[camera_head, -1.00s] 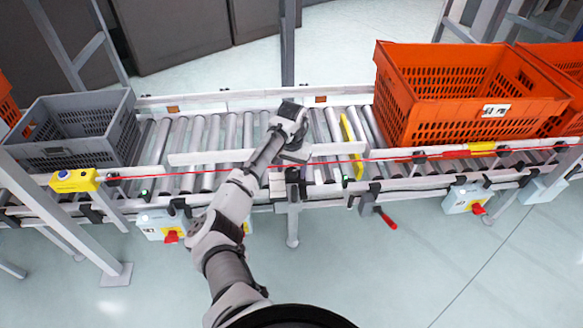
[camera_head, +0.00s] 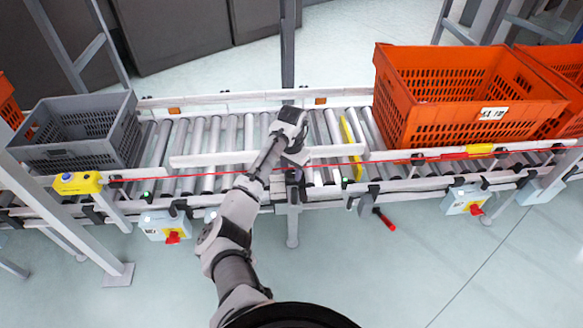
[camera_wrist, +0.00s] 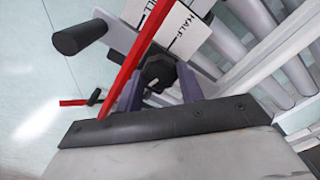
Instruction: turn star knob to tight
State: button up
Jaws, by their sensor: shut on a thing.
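The black star knob (camera_wrist: 158,71) shows in the wrist view between the two purple-grey fingers of my gripper (camera_wrist: 160,88). The fingers are shut on the knob, one on either side. In the head view my gripper (camera_head: 292,176) reaches down to the near rail of the roller conveyor, left of the yellow bar, and the knob is hidden there. I cannot read a tight mark.
A red cord (camera_head: 215,170) runs along the conveyor's near side and crosses close by the knob in the wrist view. A grey crate (camera_head: 75,135) stands at left and an orange tote (camera_head: 460,95) at right. A red-handled lever (camera_head: 384,219) hangs below the rail.

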aim_at(292, 173)
jog(key=m+p, duration=0.1)
jog(key=m, duration=0.3)
jog(key=shift+m+p, duration=0.3)
jog(key=shift+p, duration=0.1)
jog(key=m+p, duration=0.1)
jog(key=m, duration=0.4)
jog(key=shift+m, duration=0.3)
jog(key=m+p, duration=0.1)
jog(key=m, duration=0.4)
jog(key=shift+m, duration=2.8)
jog(key=o, duration=1)
notch_tip(292, 173, up, 14)
jog(key=shift+f, duration=0.1)
